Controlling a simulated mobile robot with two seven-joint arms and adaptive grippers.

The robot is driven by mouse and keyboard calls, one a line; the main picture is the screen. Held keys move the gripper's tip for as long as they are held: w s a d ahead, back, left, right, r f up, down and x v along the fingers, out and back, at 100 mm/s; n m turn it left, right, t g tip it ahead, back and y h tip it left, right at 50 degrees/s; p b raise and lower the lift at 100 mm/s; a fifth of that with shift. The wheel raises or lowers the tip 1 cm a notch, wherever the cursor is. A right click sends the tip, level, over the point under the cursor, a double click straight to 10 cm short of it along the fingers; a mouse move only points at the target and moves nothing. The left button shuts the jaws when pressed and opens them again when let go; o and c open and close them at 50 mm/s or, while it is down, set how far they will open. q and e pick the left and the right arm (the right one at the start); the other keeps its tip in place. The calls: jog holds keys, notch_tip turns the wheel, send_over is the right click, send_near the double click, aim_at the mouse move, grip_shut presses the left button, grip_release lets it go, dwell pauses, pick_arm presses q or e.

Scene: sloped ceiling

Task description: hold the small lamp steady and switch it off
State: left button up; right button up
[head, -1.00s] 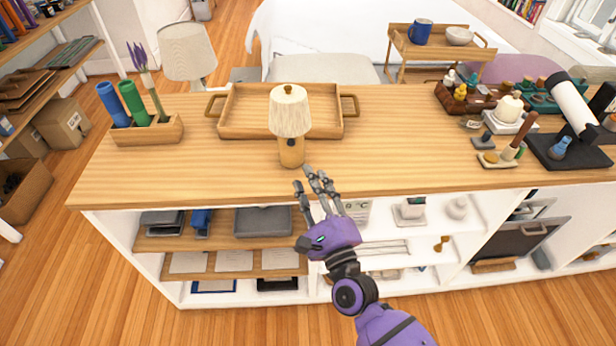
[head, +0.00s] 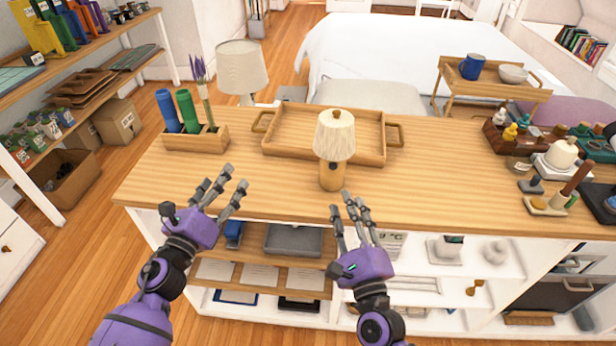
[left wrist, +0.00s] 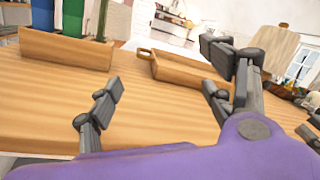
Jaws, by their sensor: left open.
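The small lamp (head: 334,137) stands upright near the front edge of the wooden counter. It has a pleated cream shade with a brown knob on top and a light wooden base. Its shade shows behind my fingers in the left wrist view (left wrist: 274,50). I cannot tell whether it is lit. My left gripper (head: 203,195) is open and empty at the counter's front edge, well left of the lamp. My right gripper (head: 348,207) is open with nothing in it, just in front of and below the lamp base. It looks apart from the base.
A wooden tray (head: 278,146) lies right behind the lamp. A wooden holder (head: 188,141) with blue and green tubes and lavender stands at left. A bigger lamp (head: 242,68) is behind the counter. Small bottles and dishes crowd the right end. Counter beside the lamp is clear.

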aim_at(323, 169)
pick_arm(q)
jog(key=w+d+m+g+h, duration=0.2)
jog(key=d+m+h, duration=0.1)
jog(key=d, duration=0.4)
jog(key=w+d+m+g+h, duration=0.1)
jog(key=d+m+g+h, duration=0.1)
jog(key=d+m, duration=0.3)
jog(key=w+d+f+m+g+h, duration=0.1)
jog(key=d+m+h, duration=0.3)
jog(key=d, duration=0.4)
jog(key=shift+w+d+m+g, duration=0.2)
jog(key=shift+w+g, duration=0.05)
jog(key=shift+w, duration=0.2)
jog(key=shift+w+d+m+g, duration=0.15)
jog(key=shift+w+m+g, duration=0.1)
jog(key=shift+w, duration=0.15)
jog(key=x, duration=0.6)
jog(key=shift+w+d, duration=0.45)
jog(key=shift+d, duration=0.1)
jog(key=shift+c, duration=0.3)
jog(key=c, duration=1.4)
jog(key=shift+c, duration=0.5)
pick_arm(e)
grip_shut()
